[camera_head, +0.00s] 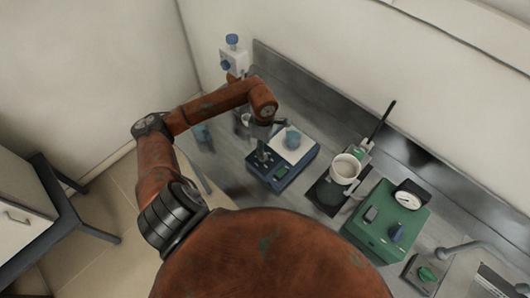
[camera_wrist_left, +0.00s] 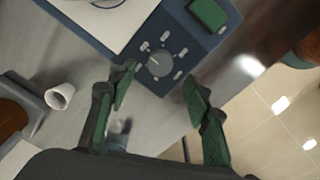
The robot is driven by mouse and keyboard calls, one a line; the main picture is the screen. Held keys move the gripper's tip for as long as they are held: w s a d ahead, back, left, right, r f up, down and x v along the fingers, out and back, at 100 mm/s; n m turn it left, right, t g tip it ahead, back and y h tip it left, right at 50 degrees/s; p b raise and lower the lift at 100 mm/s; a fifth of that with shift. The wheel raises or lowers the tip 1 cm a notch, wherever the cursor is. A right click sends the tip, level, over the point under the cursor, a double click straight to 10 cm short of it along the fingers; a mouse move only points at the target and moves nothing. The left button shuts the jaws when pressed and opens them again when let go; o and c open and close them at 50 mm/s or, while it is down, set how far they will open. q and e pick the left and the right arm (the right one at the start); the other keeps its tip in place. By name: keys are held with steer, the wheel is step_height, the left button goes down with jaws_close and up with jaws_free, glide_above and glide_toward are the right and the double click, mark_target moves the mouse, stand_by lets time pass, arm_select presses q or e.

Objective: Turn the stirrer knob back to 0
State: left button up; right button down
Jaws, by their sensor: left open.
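The stirrer (camera_head: 284,175) is a blue box with a white top plate on the bench. It also shows in the left wrist view (camera_wrist_left: 180,15). Its round grey knob (camera_wrist_left: 160,63) sits on the front panel with a pale pointer mark and several small labels around it. The labels are too small to read. My left gripper (camera_head: 262,158) is over the stirrer's front left part. In the wrist view its green fingers (camera_wrist_left: 160,84) are apart, one on each side below the knob, with nothing between them. The head view does not show the knob clearly. My right gripper is not in view.
To the right are a white cup (camera_head: 346,168) on a dark base and a green box (camera_head: 380,232) with a gauge. Another white cup (camera_wrist_left: 60,96) shows in the wrist view.

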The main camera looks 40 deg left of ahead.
arm_select(q)
steer(key=shift+f+p, duration=0.4)
steer(key=shift+f, duration=2.6)
steer(key=shift+c, duration=0.2)
steer(key=c, duration=1.1)
